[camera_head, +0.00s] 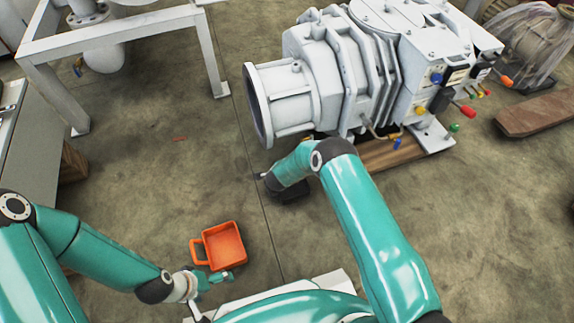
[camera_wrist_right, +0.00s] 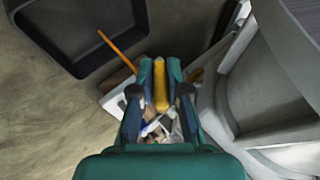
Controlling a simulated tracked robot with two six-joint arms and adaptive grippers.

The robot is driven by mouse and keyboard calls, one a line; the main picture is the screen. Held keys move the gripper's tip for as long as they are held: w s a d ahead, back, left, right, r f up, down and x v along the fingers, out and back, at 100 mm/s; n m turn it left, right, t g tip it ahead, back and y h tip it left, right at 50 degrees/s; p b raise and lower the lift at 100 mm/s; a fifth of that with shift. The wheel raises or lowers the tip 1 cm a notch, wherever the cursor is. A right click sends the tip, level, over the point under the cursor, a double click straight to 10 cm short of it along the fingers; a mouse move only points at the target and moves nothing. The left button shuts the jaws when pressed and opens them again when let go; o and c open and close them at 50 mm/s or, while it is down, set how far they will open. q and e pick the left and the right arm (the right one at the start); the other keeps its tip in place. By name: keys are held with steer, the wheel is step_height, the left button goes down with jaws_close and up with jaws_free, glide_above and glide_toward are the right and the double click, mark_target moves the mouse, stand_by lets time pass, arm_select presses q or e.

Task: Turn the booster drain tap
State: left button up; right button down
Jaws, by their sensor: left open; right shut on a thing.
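The white and grey vacuum pump (camera_head: 345,75) stands at the upper middle of the head view, its round flange facing left. In the right wrist view my right gripper (camera_wrist_right: 160,68) is shut on a yellow handle (camera_wrist_right: 160,92), held lengthwise between its two teal fingers. I cannot tell for certain that this handle is the booster drain tap. In the head view the right gripper's fingertips are not clearly visible beyond my forearm. My left gripper (camera_head: 222,277) is open, low in the head view, just below an orange handled container (camera_head: 226,246).
A dark tray (camera_wrist_right: 78,30) lies on the floor near the right gripper, with a thin orange rod (camera_wrist_right: 117,53) beside its edge. Wooden boards (camera_head: 385,154) lie under the pump. A white frame (camera_head: 115,42) stands at upper left. The floor between is largely clear.

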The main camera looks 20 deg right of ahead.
steer(key=shift+d+g, duration=0.3)
steer(key=c, duration=1.4)
jaws_free()
steer(key=shift+o, duration=1.2)
steer(key=shift+a, duration=0.15)
steer(key=v, duration=1.2)
steer(key=shift+a+f, duration=0.1)
steer(key=shift+f, duration=0.05)
